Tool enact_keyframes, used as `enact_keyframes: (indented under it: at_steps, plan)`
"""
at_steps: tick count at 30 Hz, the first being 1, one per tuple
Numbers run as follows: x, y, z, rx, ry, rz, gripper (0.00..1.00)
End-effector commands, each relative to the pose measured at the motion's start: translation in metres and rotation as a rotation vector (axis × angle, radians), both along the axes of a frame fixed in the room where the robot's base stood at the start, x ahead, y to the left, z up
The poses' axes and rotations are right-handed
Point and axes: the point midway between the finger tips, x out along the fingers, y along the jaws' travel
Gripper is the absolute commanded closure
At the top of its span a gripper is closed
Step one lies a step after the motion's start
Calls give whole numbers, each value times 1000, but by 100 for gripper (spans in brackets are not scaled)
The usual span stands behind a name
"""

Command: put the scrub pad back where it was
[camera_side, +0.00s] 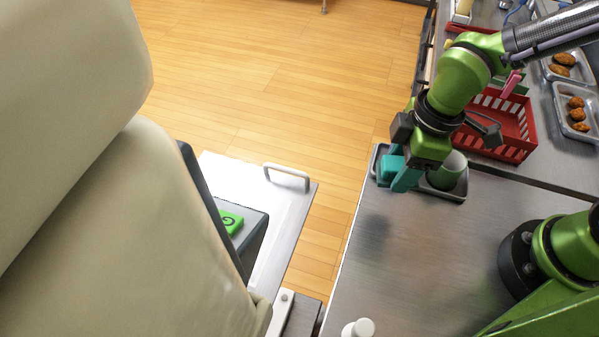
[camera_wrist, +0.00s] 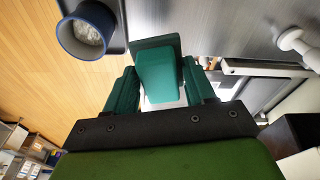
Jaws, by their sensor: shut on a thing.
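The scrub pad, a teal block (camera_wrist: 160,75), sits between the two fingers of my gripper (camera_wrist: 162,92) in the wrist view. My gripper is shut on it. In the side view, my gripper (camera_side: 399,174) points down at the left end of a small dark tray (camera_side: 459,196), with teal showing at its fingers. Pad and fingers are close in colour there. I cannot tell whether the pad touches the tray. A cup (camera_side: 447,170) stands in the tray just right of my fingers. The wrist view shows the cup (camera_wrist: 88,32) with a blue rim, apart from the pad.
A red basket (camera_side: 512,128) stands behind the tray, with trays of brown food (camera_side: 575,112) to its right. The metal counter (camera_side: 410,265) in front is largely clear. A green item (camera_side: 231,221) lies on a dark box at left. A white knob (camera_side: 358,328) is at the front.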

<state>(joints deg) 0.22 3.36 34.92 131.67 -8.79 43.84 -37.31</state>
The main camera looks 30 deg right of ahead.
Motion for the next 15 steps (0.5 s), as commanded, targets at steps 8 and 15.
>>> enact_keyframes:
  at_steps: [8,15]
  plan:
    - [-12,9,-31,0,6,165,74]
    - [-11,9,-60,1,3,162,74]
